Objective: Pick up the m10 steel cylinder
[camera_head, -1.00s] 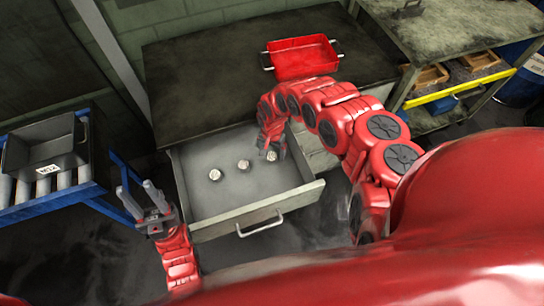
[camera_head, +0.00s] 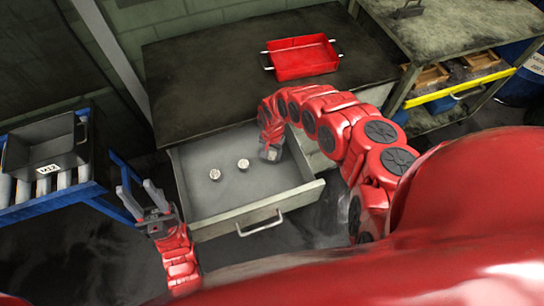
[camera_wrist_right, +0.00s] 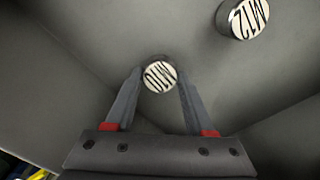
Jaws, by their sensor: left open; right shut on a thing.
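My right gripper (camera_head: 270,154) is down inside the open drawer at its right side. In the right wrist view its fingers are closed on the sides of a round steel cylinder (camera_wrist_right: 160,76), whose pale top has a dark marking that I read as M10, though not clearly. The gripper hides this cylinder in the head view. A second cylinder (camera_wrist_right: 247,18), marked M12, is at the upper right of the wrist view, apart from the fingers. In the head view two cylinders (camera_head: 215,174) (camera_head: 243,164) stand in the drawer. My left gripper (camera_head: 136,187) is open and empty, left of the drawer.
The grey drawer (camera_head: 270,215) is pulled out from the dark workbench (camera_head: 200,75). A red tray (camera_head: 301,56) sits on the bench. A black labelled bin (camera_head: 45,150) stands on the blue rack at left. A shelf unit (camera_head: 455,35) is at right.

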